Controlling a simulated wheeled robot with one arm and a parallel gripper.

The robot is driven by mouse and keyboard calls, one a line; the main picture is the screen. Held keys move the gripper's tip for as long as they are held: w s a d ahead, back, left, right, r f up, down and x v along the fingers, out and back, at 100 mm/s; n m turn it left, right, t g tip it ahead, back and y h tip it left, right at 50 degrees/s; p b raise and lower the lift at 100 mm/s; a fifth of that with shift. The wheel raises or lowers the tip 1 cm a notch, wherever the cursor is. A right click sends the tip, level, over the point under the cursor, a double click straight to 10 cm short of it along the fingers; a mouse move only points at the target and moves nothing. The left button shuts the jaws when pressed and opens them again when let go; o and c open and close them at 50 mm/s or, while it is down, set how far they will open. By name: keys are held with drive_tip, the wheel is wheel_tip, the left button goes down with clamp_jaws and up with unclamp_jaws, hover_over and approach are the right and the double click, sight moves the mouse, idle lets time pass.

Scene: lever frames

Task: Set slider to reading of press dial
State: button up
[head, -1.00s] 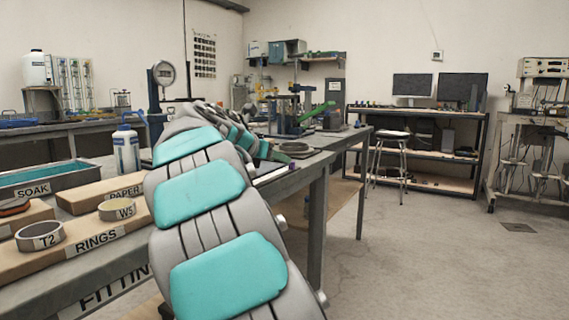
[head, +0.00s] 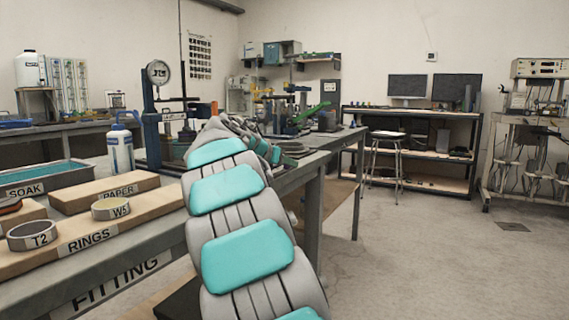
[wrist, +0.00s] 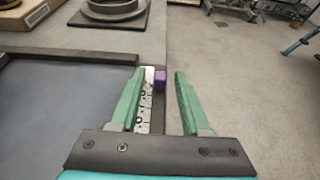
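The press dial (head: 158,72) is a round white gauge with a dark rim on the blue press frame (head: 150,125). Its reading is too small to tell. In the wrist view, the slider is a purple knob (wrist: 160,80) on a pale strip with dark marks (wrist: 146,112) along the bench edge. My gripper (wrist: 161,73) is open. The knob appears between its green fingertips, with no clear contact; the height gap cannot be told. The left finger covers part of the strip. In the head view, my arm hides the gripper and slider.
A dark flat panel (wrist: 65,110) lies left of the strip. A round dark part on a plate (wrist: 110,10) sits farther along the bench. Open floor (wrist: 245,85) lies right. The RINGS board (head: 90,240) and white bottle (head: 121,150) stand left of my arm.

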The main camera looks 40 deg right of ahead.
clamp_jaws()
idle(1.2)
